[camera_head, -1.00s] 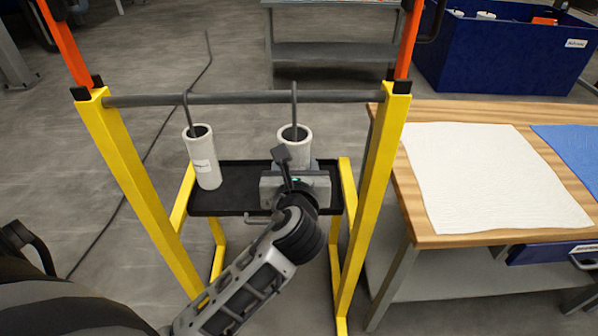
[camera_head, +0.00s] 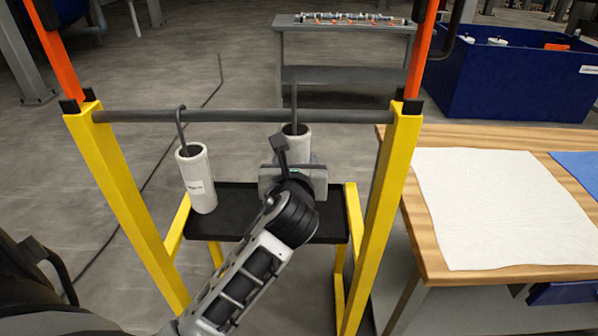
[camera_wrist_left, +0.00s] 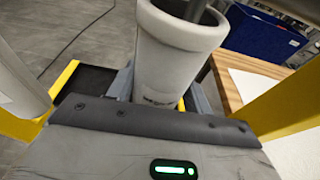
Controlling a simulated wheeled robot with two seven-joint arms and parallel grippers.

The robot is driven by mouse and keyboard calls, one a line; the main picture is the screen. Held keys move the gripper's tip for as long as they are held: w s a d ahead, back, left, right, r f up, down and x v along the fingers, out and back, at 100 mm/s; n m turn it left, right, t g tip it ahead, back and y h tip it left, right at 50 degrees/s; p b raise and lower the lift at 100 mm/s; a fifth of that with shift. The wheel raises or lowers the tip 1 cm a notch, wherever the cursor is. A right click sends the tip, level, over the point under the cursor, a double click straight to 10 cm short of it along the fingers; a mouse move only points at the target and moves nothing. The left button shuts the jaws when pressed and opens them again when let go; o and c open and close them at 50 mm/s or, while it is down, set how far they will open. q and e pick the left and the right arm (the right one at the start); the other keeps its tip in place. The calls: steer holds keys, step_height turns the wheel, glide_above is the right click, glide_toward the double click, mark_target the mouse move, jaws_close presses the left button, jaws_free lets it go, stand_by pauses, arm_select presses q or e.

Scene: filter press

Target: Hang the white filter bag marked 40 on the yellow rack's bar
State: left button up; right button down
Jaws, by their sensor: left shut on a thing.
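My left gripper (camera_head: 293,178) is shut on a white filter bag (camera_head: 297,140), a tubular cylinder with an open top, which it holds upright. The bag also shows in the left wrist view (camera_wrist_left: 178,55); the print on it is too small to read. The bag's grey hook (camera_head: 294,98) rises above the yellow rack's grey bar (camera_head: 240,116). I cannot tell whether the hook is over the bar or apart from it. Another white bag (camera_head: 198,180) hangs by its hook from the bar, to the left. My right gripper is not in view.
A black tray (camera_head: 235,200) lies low between the yellow posts (camera_head: 388,190). A wooden table (camera_head: 430,250) with a white cloth (camera_head: 500,210) stands close on the right. A blue bin (camera_head: 525,85) and a grey bench (camera_head: 340,50) are behind. The bar is bare between the hooks.

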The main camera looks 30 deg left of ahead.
arm_select(q)
steer(key=shift+w+a+f, duration=0.1)
steer(key=shift+w+f, duration=0.1)
steer(key=shift+f, duration=0.5)
steer(key=shift+s+f+b, duration=0.1)
steer(key=shift+f+b, duration=0.35)
steer(key=shift+f, duration=1)
steer(key=o, duration=0.9)
steer(key=shift+o, duration=0.2)
